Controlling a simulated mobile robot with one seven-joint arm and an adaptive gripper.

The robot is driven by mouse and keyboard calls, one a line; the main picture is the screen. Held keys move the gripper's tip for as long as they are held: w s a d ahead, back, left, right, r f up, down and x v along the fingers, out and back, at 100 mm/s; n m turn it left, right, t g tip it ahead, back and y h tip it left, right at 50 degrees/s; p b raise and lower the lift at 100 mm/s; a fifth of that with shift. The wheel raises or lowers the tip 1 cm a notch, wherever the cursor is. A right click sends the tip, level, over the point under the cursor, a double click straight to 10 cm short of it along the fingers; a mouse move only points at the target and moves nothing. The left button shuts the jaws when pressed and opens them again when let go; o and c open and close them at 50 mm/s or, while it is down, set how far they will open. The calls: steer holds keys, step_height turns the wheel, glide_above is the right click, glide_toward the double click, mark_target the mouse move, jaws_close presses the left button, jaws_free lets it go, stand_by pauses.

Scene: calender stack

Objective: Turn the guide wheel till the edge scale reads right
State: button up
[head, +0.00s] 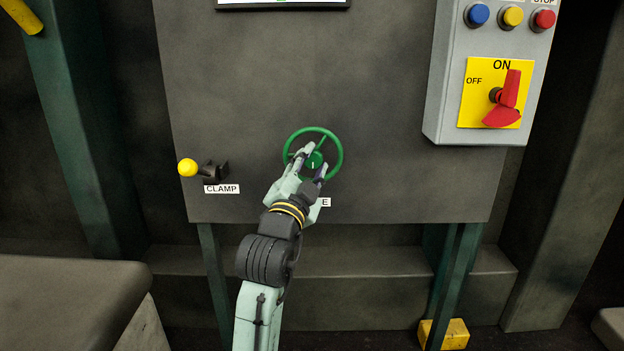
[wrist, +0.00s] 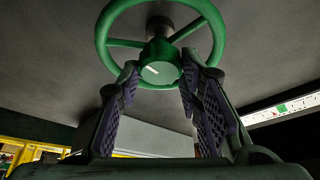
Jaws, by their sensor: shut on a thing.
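The green guide wheel (head: 341,155) is mounted on the dark panel, with spokes and a round green hub (head: 314,161). The wrist view shows the wheel (wrist: 103,38) from below, and its hub (wrist: 161,72) bears a short white mark. My gripper (head: 316,158) reaches up to the wheel, with one finger on each side of the hub, shut on it. A white scale strip with a green mark (wrist: 281,107) shows at the right of the wrist view. In the head view only the lower edge of a display (head: 282,3) shows, with a bit of green; its reading is cut off.
A yellow-knobbed CLAMP lever (head: 188,168) sticks out left of the wheel. A grey control box (head: 440,110) with buttons and a red rotary switch (head: 507,98) stands out at the right. The label under the wheel is mostly hidden by my arm.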

steer(key=m+b, duration=0.1)
steer(key=m, duration=0.1)
steer(key=m+g+b, duration=0.1)
steer(key=m, duration=0.1)
steer(key=shift+a+g+h, duration=0.1)
steer(key=shift+g+h, duration=0.2)
steer(key=shift+h, duration=0.1)
steer(key=m+g, duration=0.1)
steer(key=m, duration=0.2)
steer(key=shift+r+b, duration=0.1)
steer(key=shift+b, duration=0.3)
steer(key=m+g, duration=0.1)
steer(key=m, duration=0.3)
steer(key=shift+r+y, duration=0.15)
steer(key=shift+y, duration=0.15)
steer(key=shift+m+g+y, duration=0.5)
steer(key=shift+m+g, duration=0.2)
steer(key=shift+m, duration=0.7)
steer(key=o, duration=1.2)
steer(key=shift+c, duration=0.2)
